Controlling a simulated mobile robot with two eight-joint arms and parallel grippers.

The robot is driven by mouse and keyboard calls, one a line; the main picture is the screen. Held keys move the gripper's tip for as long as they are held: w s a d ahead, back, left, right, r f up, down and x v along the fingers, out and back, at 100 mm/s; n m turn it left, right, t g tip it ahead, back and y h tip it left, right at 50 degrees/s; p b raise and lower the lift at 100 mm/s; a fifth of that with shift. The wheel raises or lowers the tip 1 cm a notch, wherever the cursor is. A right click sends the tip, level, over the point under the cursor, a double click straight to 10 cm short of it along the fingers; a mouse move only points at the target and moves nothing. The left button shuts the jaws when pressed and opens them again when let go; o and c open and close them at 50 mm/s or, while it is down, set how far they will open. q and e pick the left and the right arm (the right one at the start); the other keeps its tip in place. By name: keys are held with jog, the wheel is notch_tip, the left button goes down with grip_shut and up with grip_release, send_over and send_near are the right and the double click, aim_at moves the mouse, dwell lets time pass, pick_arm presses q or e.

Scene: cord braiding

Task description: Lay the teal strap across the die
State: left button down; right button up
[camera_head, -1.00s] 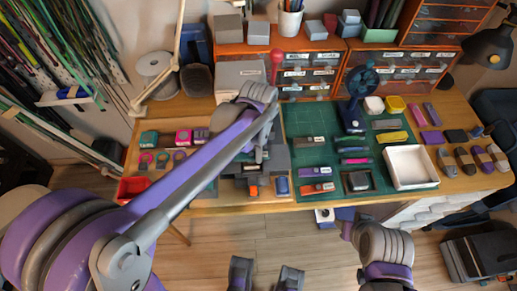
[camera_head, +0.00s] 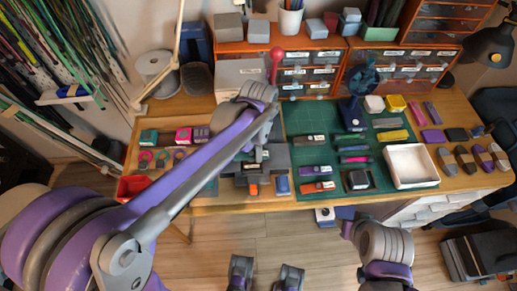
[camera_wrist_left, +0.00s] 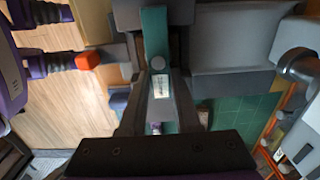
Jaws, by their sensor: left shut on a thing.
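My left gripper (camera_head: 257,153) is over the grey press assembly at the table's front, partly hidden by my own arm in the head view. In the left wrist view the left gripper (camera_wrist_left: 159,75) is shut on the teal strap (camera_wrist_left: 155,30), which has a pale label and runs lengthwise between the fingers. The far end of the strap reaches a grey block. The die seems to be part of the dark grey assembly (camera_head: 277,160) under the gripper; its exact outline is hidden, and I cannot tell whether the strap touches it. My right gripper is not clearly visible.
A red-knobbed lever (camera_head: 276,55) stands behind the gripper. An orange block (camera_head: 253,190) is at the front, with a blue piece (camera_head: 282,186) to its right. The green mat (camera_head: 310,125) holds small tools. A white tray (camera_head: 411,166) is further right.

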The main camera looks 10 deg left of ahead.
pick_arm(q)
jog(key=c, duration=0.5)
grip_release()
jog(key=shift+c, duration=0.2)
notch_tip(320, 180, up, 11)
jog(key=p, duration=0.1)
